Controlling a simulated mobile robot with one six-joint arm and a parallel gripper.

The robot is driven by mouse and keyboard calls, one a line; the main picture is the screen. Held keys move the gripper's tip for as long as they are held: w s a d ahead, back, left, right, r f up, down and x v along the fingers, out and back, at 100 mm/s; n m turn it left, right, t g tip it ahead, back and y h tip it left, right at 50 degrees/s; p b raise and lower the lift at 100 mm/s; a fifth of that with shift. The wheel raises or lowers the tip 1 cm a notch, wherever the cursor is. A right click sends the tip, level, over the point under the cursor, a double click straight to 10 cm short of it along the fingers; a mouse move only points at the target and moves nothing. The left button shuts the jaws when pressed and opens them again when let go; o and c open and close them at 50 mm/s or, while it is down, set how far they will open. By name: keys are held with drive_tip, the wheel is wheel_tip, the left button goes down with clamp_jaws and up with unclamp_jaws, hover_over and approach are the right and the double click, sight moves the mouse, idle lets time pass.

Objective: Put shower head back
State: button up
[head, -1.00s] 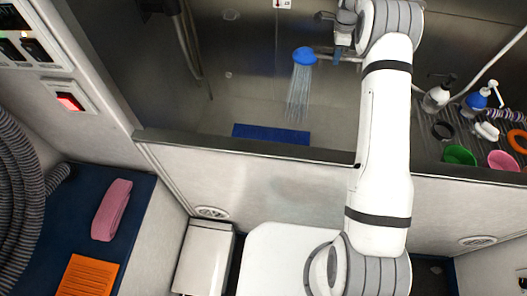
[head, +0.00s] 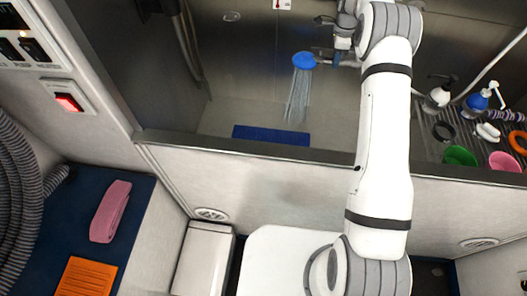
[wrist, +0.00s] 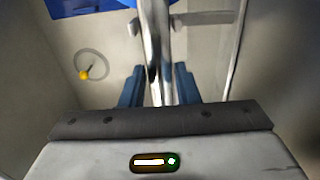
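The shower head (head: 303,60) has a blue round face and a chrome handle. It hangs over the tub in the head view, with water streaming down from it. In the wrist view its chrome handle (wrist: 157,55) runs up between the two blue fingers of my gripper (wrist: 159,88). The fingers sit close on both sides of the handle, and the gripper looks shut on it. In the head view my gripper (head: 341,58) is right of the blue face, partly hidden by my wrist. A grey bar with knobs (wrist: 190,22) crosses behind the handle; I cannot tell whether it is a holder.
A blue mat (head: 271,134) lies in the tub behind its front rim (head: 270,150). Pump bottles (head: 438,97), a green cup (head: 459,156) and a pink cup (head: 503,161) stand at the right. A yellow ball on a looped cord (wrist: 84,75) shows in the wrist view.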

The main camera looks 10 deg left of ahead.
drive_tip(key=o, duration=0.4)
drive_tip(key=shift+o, duration=0.2)
wheel_tip(320, 180, up, 7)
drive_tip(key=shift+r+b, duration=0.1)
drive_tip(key=shift+b, duration=0.55)
drive_tip(key=shift+r, duration=0.3)
